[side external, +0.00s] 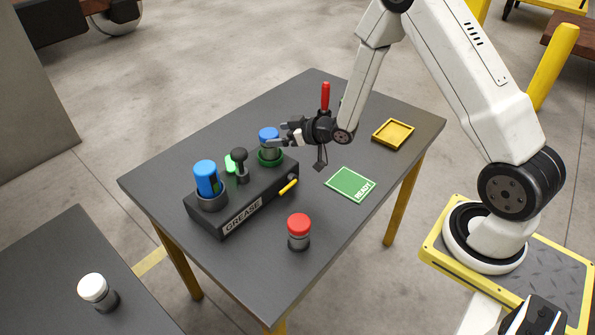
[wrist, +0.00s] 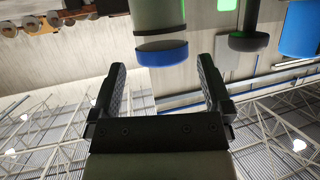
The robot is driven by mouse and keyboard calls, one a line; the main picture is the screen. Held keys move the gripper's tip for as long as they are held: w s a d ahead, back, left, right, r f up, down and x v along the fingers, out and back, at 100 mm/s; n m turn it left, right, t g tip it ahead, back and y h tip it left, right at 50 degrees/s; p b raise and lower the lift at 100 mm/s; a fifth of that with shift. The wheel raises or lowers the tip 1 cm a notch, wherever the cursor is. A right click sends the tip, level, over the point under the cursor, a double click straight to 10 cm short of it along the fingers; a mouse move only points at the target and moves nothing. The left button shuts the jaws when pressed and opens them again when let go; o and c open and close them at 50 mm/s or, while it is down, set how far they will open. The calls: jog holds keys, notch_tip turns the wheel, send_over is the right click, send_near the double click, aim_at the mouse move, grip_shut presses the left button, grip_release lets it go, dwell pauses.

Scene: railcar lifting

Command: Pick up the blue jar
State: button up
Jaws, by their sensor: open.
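The blue-lidded jar (side external: 269,135) stands upright in a green ring at the far end of the dark GREASE box (side external: 241,215). My gripper (side external: 279,135) is open and lies sideways at the jar's right, at about lid height. In the wrist view, which appears upside down, the jar's blue lid (wrist: 162,53) shows between the two spread fingertips. I cannot tell whether a finger touches the jar. A second, taller blue cylinder (side external: 205,174) stands in a dark socket at the box's near end.
A dark knob (side external: 240,158) and a green light (side external: 230,164) sit between the blue items. A yellow lever (side external: 288,185) juts from the box. A red-lidded jar (side external: 299,230), green READY card (side external: 350,184), yellow tray (side external: 393,133) and red-handled tool (side external: 325,96) are on the table.

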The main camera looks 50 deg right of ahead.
aim_at(262, 131)
jog(key=shift+x, duration=2.15)
jog(key=shift+s, duration=0.1)
jog(key=c, duration=1.3)
jog(key=shift+o, duration=0.2)
jog(key=shift+r, duration=0.1)
jog(key=shift+r, duration=0.75)
jog(key=s+a+r, duration=0.1)
jog(key=s+r, duration=1)
jog(key=s, duration=0.3)
jog(key=shift+r, duration=0.1)
